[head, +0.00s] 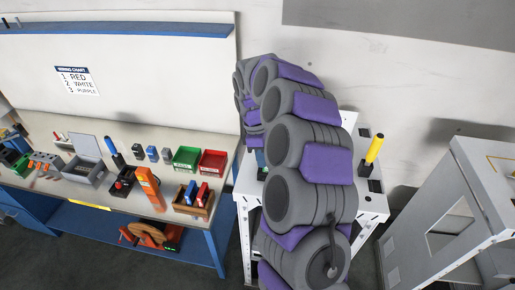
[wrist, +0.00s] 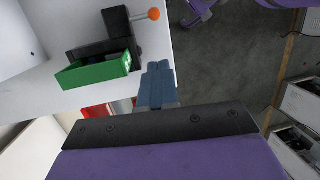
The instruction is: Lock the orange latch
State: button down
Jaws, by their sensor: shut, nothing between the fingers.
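In the wrist view, the orange latch shows as a round orange knob (wrist: 153,14) on a thin rod from a black block (wrist: 116,22) on a white surface. A green open-topped bin or drawer (wrist: 95,74) sits beside the black block. My gripper (wrist: 159,66) has its blue-grey fingers together, with nothing between them. In the wrist picture, the fingertips are below the knob and apart from it, right of the green bin. In the head view, my arm covers much of the white frame (head: 372,205), and I cannot make out the latch or my fingertips there.
A yellow-handled lever (head: 374,149) stands on the white frame's right side. A workbench (head: 120,200) with bins and tools is at left; a grey cabinet (head: 445,215) is at right. A red part (wrist: 98,113) is near the green bin. Floor is open right of the fingers.

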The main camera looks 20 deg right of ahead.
jog(key=f, duration=0.1)
jog(key=s+d+f, duration=0.1)
jog(key=f, duration=0.1)
jog(key=s+d+f+p, duration=0.1)
jog(key=f, duration=0.1)
jog(key=shift+d, duration=0.25)
jog(key=shift+s+d+f, duration=0.1)
jog(key=shift+s+f, duration=0.3)
jog(key=shift+s, duration=0.05)
jog(key=shift+f, duration=0.1)
